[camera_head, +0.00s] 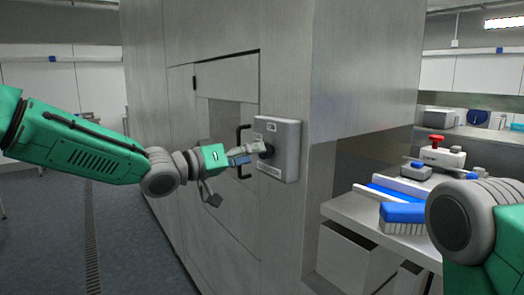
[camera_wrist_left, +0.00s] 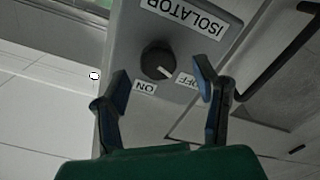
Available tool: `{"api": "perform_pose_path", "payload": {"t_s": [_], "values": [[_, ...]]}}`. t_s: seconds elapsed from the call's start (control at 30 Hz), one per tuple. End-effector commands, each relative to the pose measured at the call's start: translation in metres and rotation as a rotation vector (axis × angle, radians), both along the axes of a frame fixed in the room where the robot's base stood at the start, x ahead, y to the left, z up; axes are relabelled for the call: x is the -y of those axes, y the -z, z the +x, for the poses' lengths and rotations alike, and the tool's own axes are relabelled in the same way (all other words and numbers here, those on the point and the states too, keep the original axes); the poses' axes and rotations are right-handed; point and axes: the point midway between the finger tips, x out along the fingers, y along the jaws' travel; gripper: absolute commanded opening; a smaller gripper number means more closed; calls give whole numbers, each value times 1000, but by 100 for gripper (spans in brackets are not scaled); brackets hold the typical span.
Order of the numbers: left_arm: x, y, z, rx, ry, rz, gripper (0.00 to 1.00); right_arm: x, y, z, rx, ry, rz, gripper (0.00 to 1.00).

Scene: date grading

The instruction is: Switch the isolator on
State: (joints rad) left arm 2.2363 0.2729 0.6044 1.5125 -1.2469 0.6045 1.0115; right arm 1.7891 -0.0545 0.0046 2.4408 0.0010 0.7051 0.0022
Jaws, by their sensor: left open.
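The isolator is a grey box (camera_head: 285,140) on the cabinet's side panel. Its dark round knob (camera_wrist_left: 157,58) shows in the left wrist view, where the box's ISOLATOR, ON and OFF labels appear upside down. The knob's white mark points toward the OFF label (camera_wrist_left: 187,80); the ON label (camera_wrist_left: 145,87) is beside it. My left gripper (camera_head: 252,154) is at the front of the box. In the left wrist view its fingers (camera_wrist_left: 160,72) are open, one to each side of the knob, with gaps showing. My right gripper is out of view.
A dark door handle (camera_head: 240,140) is close beside the box, behind my left gripper. At the right, a bench (camera_head: 345,212) holds a blue brush (camera_head: 403,216) and a white device with a red knob (camera_head: 440,152). Open floor lies at the left.

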Motion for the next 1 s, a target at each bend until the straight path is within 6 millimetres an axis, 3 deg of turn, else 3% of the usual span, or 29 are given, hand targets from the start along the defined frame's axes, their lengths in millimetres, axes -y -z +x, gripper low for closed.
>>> {"api": "perform_pose_path", "payload": {"t_s": [0.23,0.6,0.73,0.77,1.0], "values": [[25,0,18,0,0,0,55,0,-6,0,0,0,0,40],[29,0,21,0,-1,0,55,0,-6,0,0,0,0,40],[28,0,21,0,-1,0,9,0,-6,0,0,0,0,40],[28,0,21,0,-1,0,5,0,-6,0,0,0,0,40],[28,1,21,6,-2,6,6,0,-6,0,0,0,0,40]]}}
